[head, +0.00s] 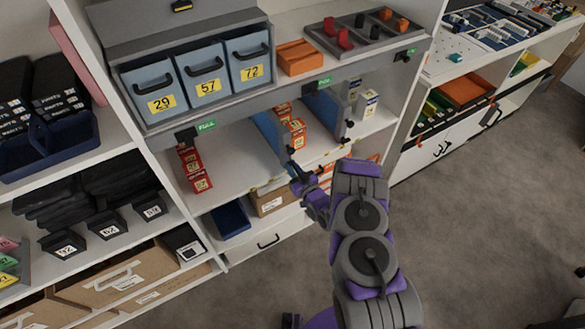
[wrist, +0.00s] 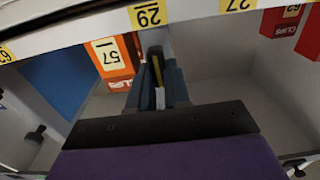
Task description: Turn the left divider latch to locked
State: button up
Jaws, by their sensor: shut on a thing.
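The left divider (head: 268,127) is a blue upright panel in the open shelf bay, with red-orange boxes to its right. My gripper (head: 296,172) is at its front lower edge in the head view. In the wrist view my gripper (wrist: 156,88) is shut on a narrow dark piece with a yellow strip, which appears to be the left divider latch (wrist: 155,58). The fingers hide most of the latch, so its exact angle cannot be told. The right divider (head: 324,107) stands farther right, and its blue face also shows in the wrist view (wrist: 55,75).
Red boxes (head: 194,168) stand left in the bay; an orange box numbered 57 (wrist: 112,60) is close beside my fingers. White boxes (head: 367,104) stand right. Numbered grey-blue bins (head: 154,92) sit above. Open floor (head: 480,220) lies to the right.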

grip_shut()
jog(key=shift+m, duration=0.4)
jog(key=m, duration=0.8)
jog(key=shift+w+d+f, duration=0.1)
jog(key=shift+w+d, duration=0.1)
jog(key=shift+d, duration=0.15)
jog(key=m, duration=0.2)
jog(key=m+p, duration=0.1)
jog(key=m, duration=0.1)
jog(key=shift+w+d+f+m, duration=0.1)
jog(key=shift+d+f+m, duration=0.05)
jog(key=shift+m, duration=0.25)
jog(key=m, duration=0.1)
jog(key=m+p, duration=0.2)
jog(key=m, duration=0.1)
jog(key=shift+f, duration=0.25)
jog(key=shift+m, duration=0.3)
jog(key=shift+f, duration=0.1)
